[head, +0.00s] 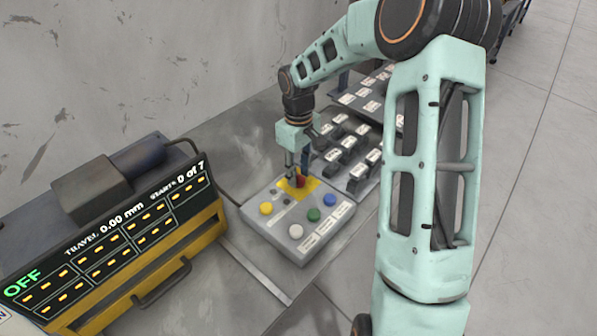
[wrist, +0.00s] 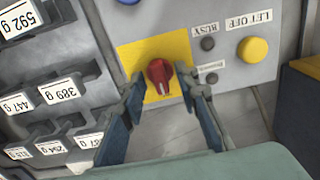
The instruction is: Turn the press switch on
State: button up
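A red rotary knob on a yellow plate, apparently the press switch, shows in the wrist view (wrist: 159,74) and partly behind my fingers in the head view (head: 300,181). A pale mark on the knob points toward the bottom of the wrist picture. The knob sits on a grey control box (head: 272,228). My gripper (wrist: 164,92) is open and empty, with one finger on each side of the knob's line in the wrist view. It hangs just above the yellow plate in the head view (head: 297,175). I cannot tell whether the fingers reach down beside the knob.
A yellow button (wrist: 252,50) marked LET OFF, and white (head: 296,231), green (head: 314,214) and blue (head: 330,200) buttons are close by. Racks of labelled weights (head: 350,150) stand beside the box. A display unit (head: 110,250) at left reads OFF, travel 0.00 mm.

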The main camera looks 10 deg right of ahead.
jog(key=shift+c, duration=0.4)
grip_shut()
jog(key=shift+m, duration=0.3)
jog(key=m+b, duration=0.1)
jog(key=m, duration=0.2)
jog(key=shift+w, duration=0.1)
jog(key=m+b, duration=0.1)
jog(key=m, duration=1.3)
jog(key=shift+m, duration=0.3)
